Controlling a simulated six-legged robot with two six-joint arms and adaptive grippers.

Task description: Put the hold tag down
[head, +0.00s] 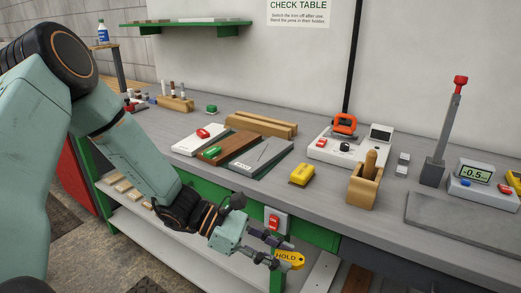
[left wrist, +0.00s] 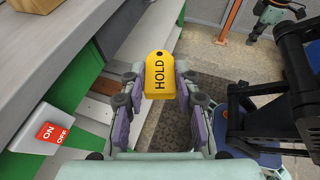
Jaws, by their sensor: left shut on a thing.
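The yellow hold tag (head: 291,260) is in the jaws of my left gripper (head: 277,254), off the front of the bench and below its top. In the left wrist view the tag (left wrist: 160,76) shows its HOLD lettering and a dark hole at its far end. The fingers of my left gripper (left wrist: 158,97) are shut on it from both sides. Part of what looks like my right gripper (left wrist: 277,16) shows at the top right of the left wrist view; its jaws are unclear.
A red ON/OFF switch (head: 273,221) is on the green bench front, close to my left gripper. A lower shelf (head: 178,240) runs beneath.

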